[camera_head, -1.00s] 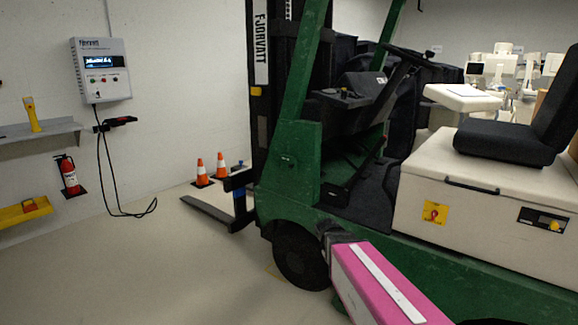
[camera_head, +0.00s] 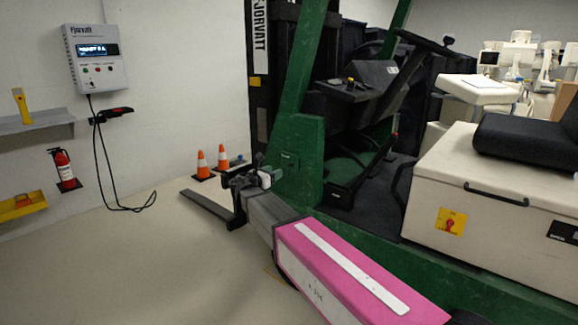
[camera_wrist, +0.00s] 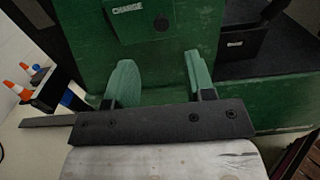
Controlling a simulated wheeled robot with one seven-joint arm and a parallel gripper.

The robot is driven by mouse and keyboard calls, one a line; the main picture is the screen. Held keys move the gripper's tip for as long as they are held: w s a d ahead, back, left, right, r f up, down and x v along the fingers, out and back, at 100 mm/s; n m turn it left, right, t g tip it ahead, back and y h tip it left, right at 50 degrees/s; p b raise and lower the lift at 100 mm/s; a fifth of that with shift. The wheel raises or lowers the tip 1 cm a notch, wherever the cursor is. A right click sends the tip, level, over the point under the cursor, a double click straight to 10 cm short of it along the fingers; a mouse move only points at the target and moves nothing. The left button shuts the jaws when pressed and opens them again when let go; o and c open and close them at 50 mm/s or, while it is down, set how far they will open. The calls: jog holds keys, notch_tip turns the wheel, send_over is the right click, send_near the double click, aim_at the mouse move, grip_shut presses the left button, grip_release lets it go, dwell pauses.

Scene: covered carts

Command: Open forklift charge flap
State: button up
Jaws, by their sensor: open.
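The forklift (camera_head: 310,165) is green with a black mast, at the middle and right of the head view. Its charge flap (camera_wrist: 150,22) is a small green plate with a white label and a dark round spot, at the top of the wrist view. It lies flat against the green body and looks closed; its upper part is cut off. It is small in the head view (camera_head: 290,162). My gripper (camera_wrist: 160,75) has green fingers, spread apart and empty, just below the flap in the wrist view. In the head view my gripper (camera_head: 268,179) is close beside the green front post.
A charger box (camera_head: 96,58) hangs on the left wall, with a black plug (camera_head: 112,115) and cable below it. Orange cones (camera_head: 203,163) stand beyond the fork (camera_head: 207,205). A fire extinguisher (camera_head: 63,168) is on the left wall. The floor at left is clear.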

aim_at(289, 165)
jog(key=x, duration=1)
jog(key=shift+d, duration=0.1)
grip_shut()
